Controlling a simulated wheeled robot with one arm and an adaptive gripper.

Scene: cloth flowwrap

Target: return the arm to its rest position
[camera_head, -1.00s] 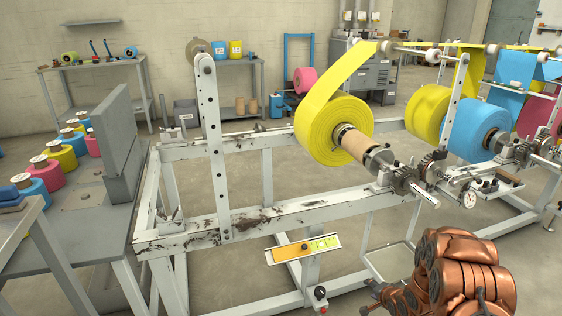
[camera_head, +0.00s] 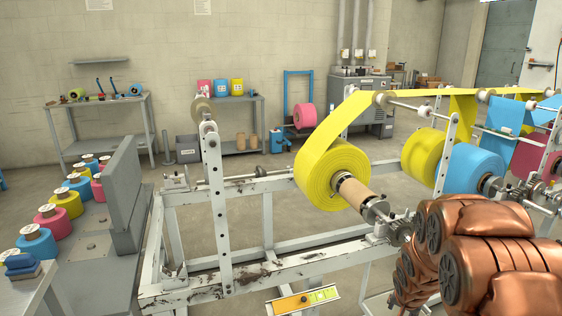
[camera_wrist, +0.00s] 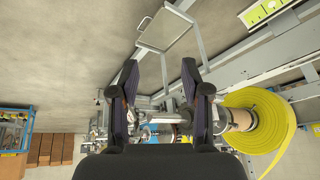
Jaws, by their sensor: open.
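My gripper (camera_wrist: 158,88) shows in the wrist view with its two dark fingers apart and nothing between them. Behind the fingers are parts of the machine frame and spindle, at a distance I cannot judge. In the head view my copper-coloured arm (camera_head: 490,250) is folded at the lower right, and the gripper itself does not show there. The arm covers part of the machine's front right side in that view.
A white machine frame (camera_head: 290,262) carries a yellow roll (camera_head: 325,172) on a spindle; the roll also shows in the wrist view (camera_wrist: 262,118). A blue roll (camera_head: 468,170) stands further right. A grey table (camera_head: 95,235) with several small spools is at left. Open floor lies behind.

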